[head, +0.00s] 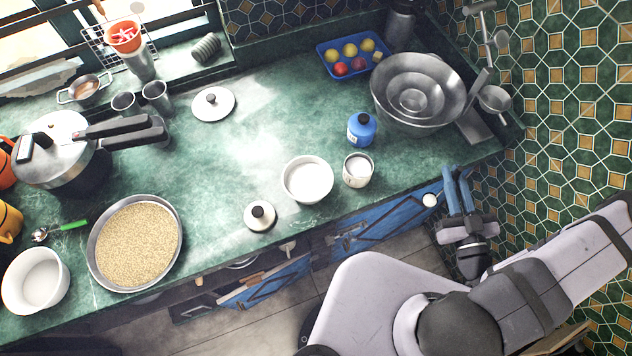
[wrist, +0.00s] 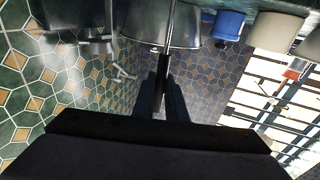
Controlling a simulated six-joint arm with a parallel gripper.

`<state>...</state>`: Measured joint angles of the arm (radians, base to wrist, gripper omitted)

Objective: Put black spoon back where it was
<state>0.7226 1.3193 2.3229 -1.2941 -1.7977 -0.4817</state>
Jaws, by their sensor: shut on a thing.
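My gripper (head: 457,172) is off the counter's front right corner in the head view, beside the tiled wall. Its blue fingers also show in the wrist view (wrist: 164,82), close together. They are shut on a thin dark rod (wrist: 168,42), which I take to be the black spoon's handle. The rod runs up the wrist view, in front of a metal pot. The spoon's bowl cannot be made out in either view. In the head view I cannot pick out the spoon between the fingers.
The green counter (head: 235,140) has free room in its middle. Nested metal bowls (head: 385,95), a blue bottle (head: 362,130), a white cup (head: 357,172) and a white bowl (head: 307,181) stand toward its right side. A metal ladle or pan (head: 494,99) is by the wall.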

